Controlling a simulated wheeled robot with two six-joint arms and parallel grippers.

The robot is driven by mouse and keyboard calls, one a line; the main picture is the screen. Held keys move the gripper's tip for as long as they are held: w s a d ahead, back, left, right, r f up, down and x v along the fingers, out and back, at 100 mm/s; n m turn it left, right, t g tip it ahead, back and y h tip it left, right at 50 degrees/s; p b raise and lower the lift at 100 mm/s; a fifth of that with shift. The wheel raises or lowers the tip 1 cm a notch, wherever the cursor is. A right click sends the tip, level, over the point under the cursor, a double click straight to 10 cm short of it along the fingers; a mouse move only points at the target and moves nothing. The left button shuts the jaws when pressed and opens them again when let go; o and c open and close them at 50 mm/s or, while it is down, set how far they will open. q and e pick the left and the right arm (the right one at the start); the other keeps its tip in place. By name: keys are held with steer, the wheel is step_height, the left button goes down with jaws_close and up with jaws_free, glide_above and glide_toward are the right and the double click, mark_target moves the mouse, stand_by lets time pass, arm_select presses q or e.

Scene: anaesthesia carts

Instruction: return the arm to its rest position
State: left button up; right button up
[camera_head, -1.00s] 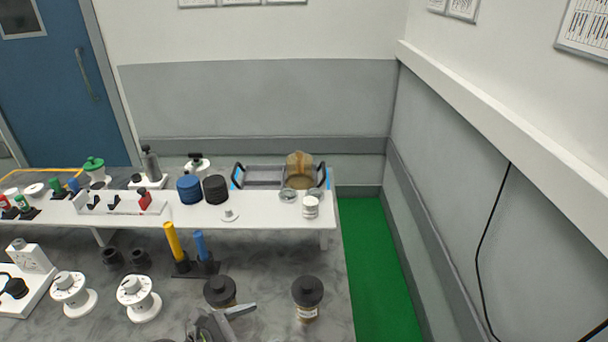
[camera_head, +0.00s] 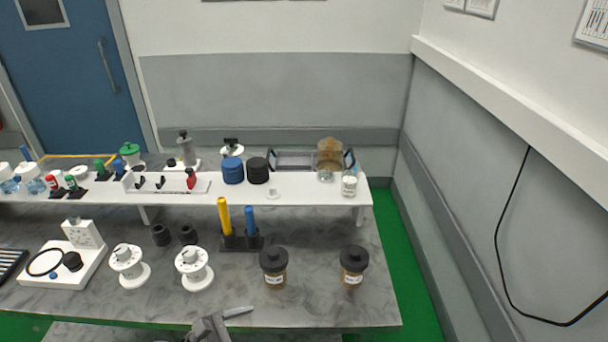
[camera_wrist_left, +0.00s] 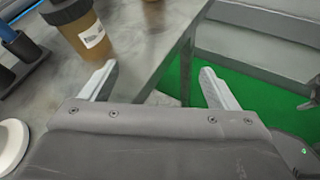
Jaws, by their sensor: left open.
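My left gripper (camera_head: 229,319) shows at the bottom of the head view, at the front edge of the grey table. In the left wrist view its two fingers (camera_wrist_left: 158,84) stand apart with nothing between them. A brown jar with a black lid (camera_wrist_left: 92,30) stands beyond the left finger, apart from it. In the head view two such jars stand on the table, a left one (camera_head: 274,268) and a right one (camera_head: 353,266), both behind the gripper.
The marbled grey table (camera_head: 320,308) has bare room at its front right. White dials (camera_head: 193,268), a yellow and blue tube holder (camera_head: 240,240) and a white shelf (camera_head: 310,196) with several items lie behind. Green floor (camera_head: 405,255) shows at right.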

arm_select(q)
steer(key=s+a+m+g+y, duration=0.4)
steer(key=s+a+m+y, duration=0.9)
steer(key=s+a+m, duration=0.75)
step_height(320, 180, down, 26)
steer(key=s+m+g, duration=0.1)
steer(key=s+d+f+g+h, duration=0.1)
steer(key=s+f, duration=1.3)
steer(key=f, duration=0.1)
steer(key=shift+s+d+f, duration=0.2)
steer(key=shift+s+f, duration=0.05)
steer(key=shift+s, duration=0.15)
arm_select(e)
steer(key=shift+w+f, duration=0.1)
steer(key=shift+w, duration=0.05)
arm_select(q)
steer(key=shift+f, duration=0.1)
arm_select(e)
steer(key=shift+d+f, duration=0.1)
steer(key=shift+d, duration=0.05)
